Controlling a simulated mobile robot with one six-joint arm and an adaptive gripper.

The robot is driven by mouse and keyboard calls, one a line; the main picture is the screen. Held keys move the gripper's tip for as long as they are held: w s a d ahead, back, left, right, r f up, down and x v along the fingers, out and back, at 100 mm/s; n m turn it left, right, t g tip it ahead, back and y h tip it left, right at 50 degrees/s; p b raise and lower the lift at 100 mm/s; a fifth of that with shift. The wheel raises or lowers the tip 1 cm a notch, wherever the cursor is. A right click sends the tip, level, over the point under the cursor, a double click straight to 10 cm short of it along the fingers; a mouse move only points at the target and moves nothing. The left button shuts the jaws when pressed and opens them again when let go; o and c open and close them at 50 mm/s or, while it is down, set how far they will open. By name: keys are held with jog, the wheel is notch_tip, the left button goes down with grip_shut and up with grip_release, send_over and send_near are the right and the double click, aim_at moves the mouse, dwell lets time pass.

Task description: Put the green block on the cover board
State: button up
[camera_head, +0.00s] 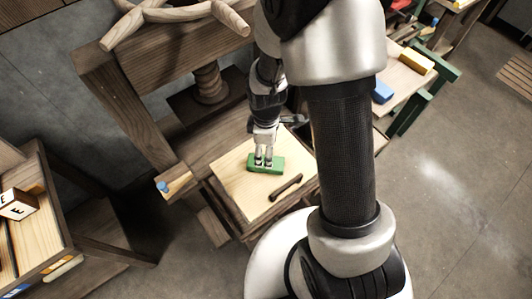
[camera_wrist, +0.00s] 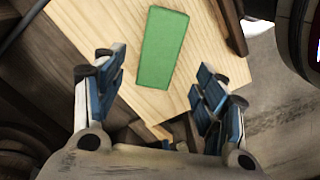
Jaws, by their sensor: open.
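The green block (camera_head: 265,163) lies flat on the pale wooden cover board (camera_head: 240,190), near the board's far side in the head view. In the wrist view the green block (camera_wrist: 163,47) lies on the board (camera_wrist: 120,45), ahead of the fingertips and between their lines. My gripper (camera_head: 264,160) is over the block in the head view. In the wrist view my gripper (camera_wrist: 160,85) has its blue-padded fingers spread wide, with nothing between them. A gap shows between the fingers and the block.
A dark handle (camera_head: 285,187) is fixed on the board near its front right. A wooden press with a thick screw (camera_head: 209,82) stands behind. A bench with a blue block (camera_head: 382,91) and a yellow block (camera_head: 416,61) is at right. A table with a letter cube (camera_head: 17,204) is at left.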

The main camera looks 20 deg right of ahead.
jog(key=s+r+m+t, duration=0.1)
jog(key=s+r+m, duration=0.15)
jog(key=r, duration=0.75)
jog(key=s+r+m+t, duration=0.15)
jog(key=r+m, duration=0.25)
jog(key=r, duration=0.7)
jog(key=s+r+m+t, duration=0.2)
jog(key=s+r+m, duration=0.4)
jog(key=s, duration=0.5)
notch_tip(320, 180, up, 2)
jog(key=shift+r+p, duration=0.1)
jog(key=shift+p, duration=0.35)
jog(key=shift+s, duration=0.15)
